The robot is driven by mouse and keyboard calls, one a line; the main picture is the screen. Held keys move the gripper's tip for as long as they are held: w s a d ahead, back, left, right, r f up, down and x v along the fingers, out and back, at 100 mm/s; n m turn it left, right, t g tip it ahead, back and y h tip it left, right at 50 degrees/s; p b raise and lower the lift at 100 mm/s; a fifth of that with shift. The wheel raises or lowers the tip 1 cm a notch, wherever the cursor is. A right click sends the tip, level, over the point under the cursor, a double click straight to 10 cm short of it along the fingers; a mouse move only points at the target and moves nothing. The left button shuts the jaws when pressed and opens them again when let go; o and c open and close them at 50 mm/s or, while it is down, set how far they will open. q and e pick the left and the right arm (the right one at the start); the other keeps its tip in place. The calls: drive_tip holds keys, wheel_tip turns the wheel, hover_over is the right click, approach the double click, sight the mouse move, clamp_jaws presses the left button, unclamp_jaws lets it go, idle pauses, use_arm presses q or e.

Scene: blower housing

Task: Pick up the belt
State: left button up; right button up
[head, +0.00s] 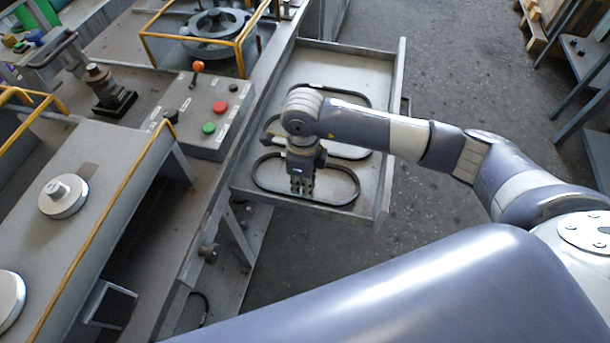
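Several black oval belts lie flat in a grey metal tray. The nearest belt (352,183) is at the front of the tray, a second belt (362,153) lies behind it, and another (369,96) lies farther back. My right arm reaches in from the right over the tray and hides parts of the belts. My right gripper (302,188) points down over the inside of the nearest belt's loop. I cannot tell whether its fingers touch the belt or how far apart they are. Nothing is visibly lifted. My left gripper is not in view.
The tray (383,178) has raised side walls. To its left is a control box (204,117) with red and green buttons and an orange-knobbed lever. Yellow guard rails (112,217) stand on the bench. Floor (450,80) right of the tray is clear; a rack stands at far right.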

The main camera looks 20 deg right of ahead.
sight(302, 198)
drive_tip(key=f, duration=0.4)
drive_tip(key=shift+a+p, duration=0.3)
drive_tip(key=shift+p, duration=0.05)
drive_tip(key=shift+w, duration=0.1)
drive_tip(key=shift+c, duration=1.1)
clamp_jaws()
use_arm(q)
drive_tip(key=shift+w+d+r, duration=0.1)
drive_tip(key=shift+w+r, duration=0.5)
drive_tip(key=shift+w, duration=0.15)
use_arm(e)
drive_tip(key=shift+r, duration=0.1)
